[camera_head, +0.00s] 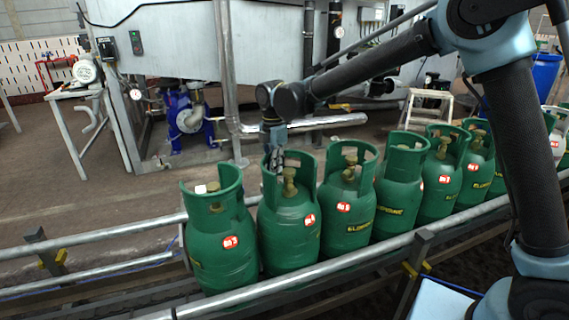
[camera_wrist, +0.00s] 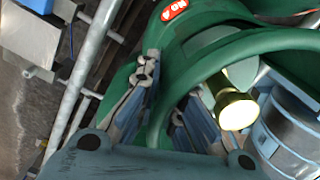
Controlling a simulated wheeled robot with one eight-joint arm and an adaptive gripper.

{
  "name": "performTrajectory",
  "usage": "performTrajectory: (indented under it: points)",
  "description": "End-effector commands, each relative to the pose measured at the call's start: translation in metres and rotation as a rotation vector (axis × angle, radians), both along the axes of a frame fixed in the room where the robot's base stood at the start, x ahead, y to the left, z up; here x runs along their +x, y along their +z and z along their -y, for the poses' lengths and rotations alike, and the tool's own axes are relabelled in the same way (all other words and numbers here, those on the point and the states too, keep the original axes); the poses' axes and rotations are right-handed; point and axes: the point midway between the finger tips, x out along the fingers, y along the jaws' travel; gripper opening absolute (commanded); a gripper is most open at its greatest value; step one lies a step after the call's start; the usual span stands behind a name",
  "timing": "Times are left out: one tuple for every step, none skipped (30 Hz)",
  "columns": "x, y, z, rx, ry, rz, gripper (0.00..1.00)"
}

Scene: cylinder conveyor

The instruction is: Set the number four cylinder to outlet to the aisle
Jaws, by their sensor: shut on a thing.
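The number four cylinder (camera_head: 288,232) is the second green cylinder from the left on the conveyor, upright, with a red label on its right front. My gripper (camera_head: 275,155) is at the back left of its collar. In the wrist view, my gripper (camera_wrist: 165,108) is shut on the green collar (camera_wrist: 245,45), with a finger on either side of its rim. The brass valve (camera_wrist: 235,108) shows inside the collar, right of the fingers. In the head view, the valve (camera_head: 289,182) stands in the collar opening; its outlet direction is hard to tell.
The number three cylinder (camera_head: 219,240) stands close on the left and the number five cylinder (camera_head: 347,212) close on the right. Several more green cylinders continue to the right. Conveyor rails (camera_head: 290,288) run along the row. A vertical pipe (camera_head: 228,80) stands behind.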

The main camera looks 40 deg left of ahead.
Motion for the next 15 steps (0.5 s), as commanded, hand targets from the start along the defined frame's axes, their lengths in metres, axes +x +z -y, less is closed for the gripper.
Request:
performTrajectory:
  points:
    - [0.0007,0.0015,-0.0047,0.008,0.005,0.004,0.0]
    - [0.0001,0.0016,-0.005,0.008,0.007,0.005,0.0]
    - [-0.0003,0.0016,-0.0053,0.008,0.009,0.005,0.0]
    - [-0.0005,0.0016,-0.0054,0.008,0.01,0.005,0.0]
    - [-0.0006,0.0016,-0.0054,0.008,0.01,0.005,0.0]
    - [-0.0005,0.0017,-0.0055,0.008,0.011,0.005,0.0]
    - [-0.0003,0.0017,-0.0055,0.008,0.01,0.005,0.0]
    - [-0.0002,0.0017,-0.0055,0.008,0.01,0.005,0.0]
    - [0.0,0.0018,-0.0055,0.008,0.01,0.006,0.0]
    - [0.0001,0.0018,-0.0055,0.008,0.01,0.006,0.0]
    - [0.0002,0.0018,-0.0055,0.008,0.01,0.006,0.0]
    - [0.0003,0.0019,-0.0056,0.008,0.01,0.006,0.0]
    - [0.0004,0.0019,-0.0055,0.008,0.01,0.006,0.0]
    - [0.0005,0.0019,-0.0056,0.008,0.009,0.007,0.12]
    - [0.0006,0.0019,-0.0056,0.008,0.009,0.006,0.21]
